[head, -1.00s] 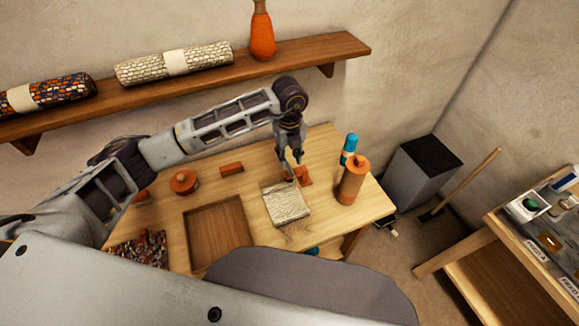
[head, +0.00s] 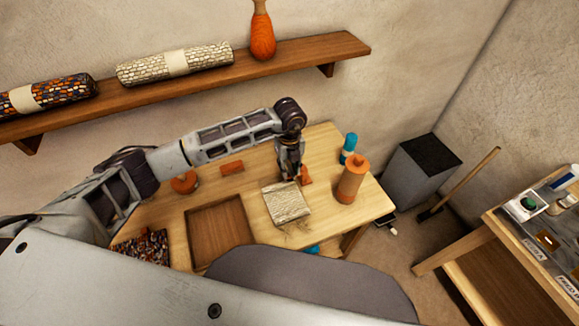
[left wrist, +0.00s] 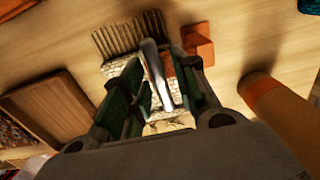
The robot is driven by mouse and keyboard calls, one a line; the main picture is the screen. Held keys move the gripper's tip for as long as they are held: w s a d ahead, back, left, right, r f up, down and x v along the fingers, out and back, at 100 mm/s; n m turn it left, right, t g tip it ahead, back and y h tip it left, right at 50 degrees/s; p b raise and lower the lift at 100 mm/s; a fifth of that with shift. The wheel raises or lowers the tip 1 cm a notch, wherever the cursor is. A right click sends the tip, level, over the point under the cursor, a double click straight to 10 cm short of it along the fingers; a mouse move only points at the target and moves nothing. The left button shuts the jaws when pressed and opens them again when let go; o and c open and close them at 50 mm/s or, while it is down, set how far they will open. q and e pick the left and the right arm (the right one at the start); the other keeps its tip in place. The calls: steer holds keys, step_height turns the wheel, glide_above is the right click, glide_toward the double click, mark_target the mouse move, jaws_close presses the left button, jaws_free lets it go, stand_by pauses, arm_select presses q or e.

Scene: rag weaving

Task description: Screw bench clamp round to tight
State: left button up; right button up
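The bench clamp (head: 306,175) is a small orange piece at the far edge of the woven rag piece (head: 287,203) on the wooden bench. In the left wrist view its orange body (left wrist: 197,44) lies just beyond my fingers, with a slim bright metal bar (left wrist: 156,70) beside it. My left gripper (head: 290,178) points down at the clamp, its tips partly hidden in the head view. In the left wrist view my left gripper (left wrist: 162,95) has its fingers apart, one on each side of the bar; I cannot tell whether either touches it. My right gripper is out of view.
An orange cylinder (head: 352,180) and a blue-capped bottle (head: 348,148) stand right of the clamp. A recessed tray (head: 218,232) and an orange block (head: 232,168) are to the left. A wall shelf (head: 200,82) runs behind. A second table (head: 500,240) is at right.

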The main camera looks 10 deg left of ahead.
arm_select(q)
steer(key=c, duration=0.5)
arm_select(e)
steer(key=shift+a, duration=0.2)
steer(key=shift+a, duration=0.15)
